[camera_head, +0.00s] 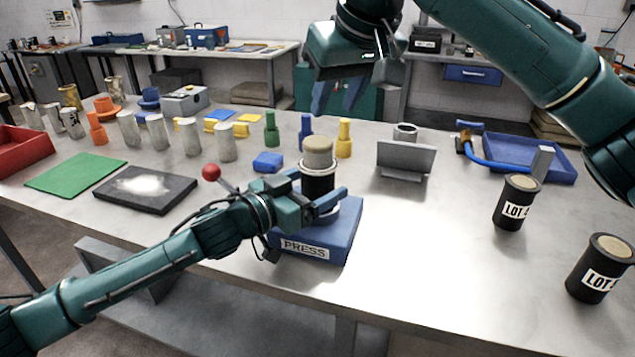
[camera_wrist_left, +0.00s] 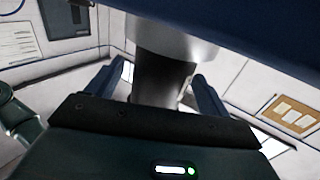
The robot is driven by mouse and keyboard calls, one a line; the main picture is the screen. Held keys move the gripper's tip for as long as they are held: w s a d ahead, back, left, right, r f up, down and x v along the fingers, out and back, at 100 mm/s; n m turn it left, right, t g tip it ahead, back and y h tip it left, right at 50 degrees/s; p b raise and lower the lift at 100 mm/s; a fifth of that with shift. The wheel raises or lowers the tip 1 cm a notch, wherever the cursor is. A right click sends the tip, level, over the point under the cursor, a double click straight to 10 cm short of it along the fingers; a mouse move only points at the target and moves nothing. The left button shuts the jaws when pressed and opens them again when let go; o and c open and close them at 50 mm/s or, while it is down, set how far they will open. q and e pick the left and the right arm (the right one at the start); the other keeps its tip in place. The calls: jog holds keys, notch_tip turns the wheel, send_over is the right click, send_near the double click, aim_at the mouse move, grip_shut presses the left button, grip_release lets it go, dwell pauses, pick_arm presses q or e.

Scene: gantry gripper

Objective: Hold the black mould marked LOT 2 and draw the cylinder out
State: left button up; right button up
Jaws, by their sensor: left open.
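A black mould (camera_head: 318,182) stands upright on the blue press (camera_head: 306,252) marked PRESS, with a grey-tan cylinder (camera_head: 318,150) sticking out of its top. No lot label shows on this mould. My left gripper (camera_head: 330,202) is around the mould's lower part, its jaws open. In the left wrist view the dark mould (camera_wrist_left: 160,78) stands between the two fingers, with gaps at the sides. My right gripper (camera_head: 338,97) is empty and open, high above the back of the table. Two more black moulds, one in the middle right (camera_head: 517,203) and one at the right edge (camera_head: 601,268), carry LOT labels; their numbers are unclear.
A grey stand (camera_head: 405,160) is right of the press, with a blue tray (camera_head: 520,160) beyond. A red-knobbed lever (camera_head: 211,172) rises left of the press. Several grey cylinders and coloured pieces stand behind it. The table front right of the press is clear.

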pick_arm(q)
jog(key=shift+w+d, duration=0.25)
jog(key=shift+d, duration=0.05)
